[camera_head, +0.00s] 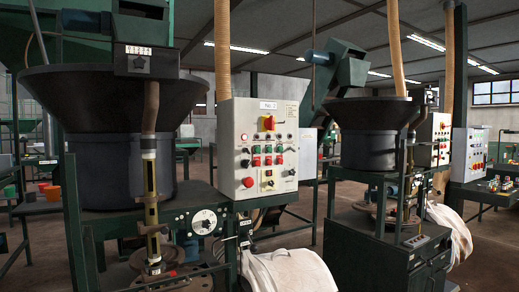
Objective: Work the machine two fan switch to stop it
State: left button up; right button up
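A light grey control panel (258,148) is mounted on the nearer machine (110,125), left of centre. A small white label at its top seems to end in a 2. A red and yellow rotary switch (269,123) is on its upper part. Rows of red, green and dark buttons (267,155) sit below it. A yellow plate with a small switch (267,181) is near the bottom, right of a red button (248,182). The lettering is too small to read, so I cannot tell which control is the fan switch. Neither of my grippers is in view.
A similar machine (367,130) stands to the right, with its own panels (468,153) further back. White bulk bags (287,271) hang low below the near panel. A round dial (204,222) sits left of them. Bare floor (300,230) shows between the machines.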

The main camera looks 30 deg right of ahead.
aim_at(245, 163)
jog(key=i+l+z, duration=0.15)
jog(key=l, duration=0.2)
jog(key=l+z, duration=0.15)
jog(key=l, duration=0.2)
jog(key=i+l+z, duration=0.15)
jog(key=l, duration=0.2)
jog(key=i+l+z, duration=0.15)
jog(key=l, duration=0.15)
